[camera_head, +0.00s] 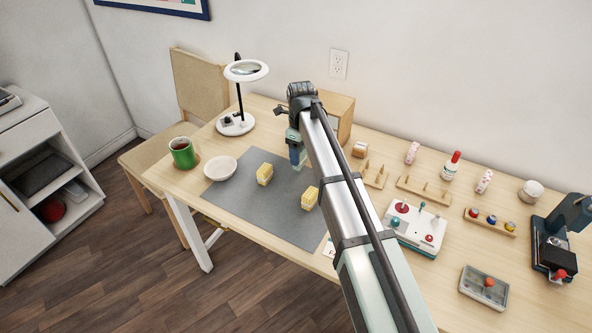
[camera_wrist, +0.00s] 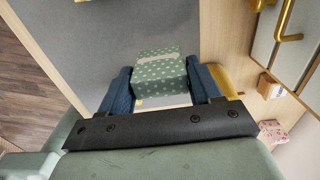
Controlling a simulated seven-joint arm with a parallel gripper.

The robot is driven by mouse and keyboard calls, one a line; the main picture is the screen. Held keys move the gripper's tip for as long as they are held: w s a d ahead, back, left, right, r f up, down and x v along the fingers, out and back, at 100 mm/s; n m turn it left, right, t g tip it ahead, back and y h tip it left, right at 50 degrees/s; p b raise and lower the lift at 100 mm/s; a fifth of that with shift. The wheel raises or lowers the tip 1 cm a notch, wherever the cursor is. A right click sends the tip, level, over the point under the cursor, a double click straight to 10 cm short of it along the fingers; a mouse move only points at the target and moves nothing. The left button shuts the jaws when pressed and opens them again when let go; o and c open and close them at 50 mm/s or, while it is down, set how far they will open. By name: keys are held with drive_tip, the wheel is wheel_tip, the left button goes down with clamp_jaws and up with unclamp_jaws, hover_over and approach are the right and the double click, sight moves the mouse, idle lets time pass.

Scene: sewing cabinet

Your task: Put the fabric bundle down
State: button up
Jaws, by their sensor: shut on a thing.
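The fabric bundle (camera_wrist: 160,75) is green with pale dots and has a pale band across it. In the wrist view it sits between the two blue fingers of my gripper (camera_wrist: 158,68), which is shut on it. In the head view my gripper (camera_head: 297,158) is over the back right part of the grey mat (camera_head: 235,198), and the bundle is mostly hidden by the arm and fingers. I cannot tell whether the bundle touches the mat. Two yellow bundles, one left (camera_head: 265,174) and one nearer the front (camera_head: 309,199), lie on the mat.
A white bowl (camera_head: 220,168), a green mug (camera_head: 183,153) and a lamp (camera_head: 237,124) stand left. A wooden box (camera_head: 342,112) is behind my gripper. Peg racks (camera_head: 424,190) and a button panel (camera_head: 415,227) are right. The mat's front left is clear.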

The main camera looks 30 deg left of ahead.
sight(300, 166)
drive_tip(key=shift+f, duration=3.1)
drive_tip(key=shift+f, duration=0.1)
drive_tip(key=o, duration=1)
wheel_tip(300, 166, up, 12)
drive_tip(key=shift+r, duration=0.1)
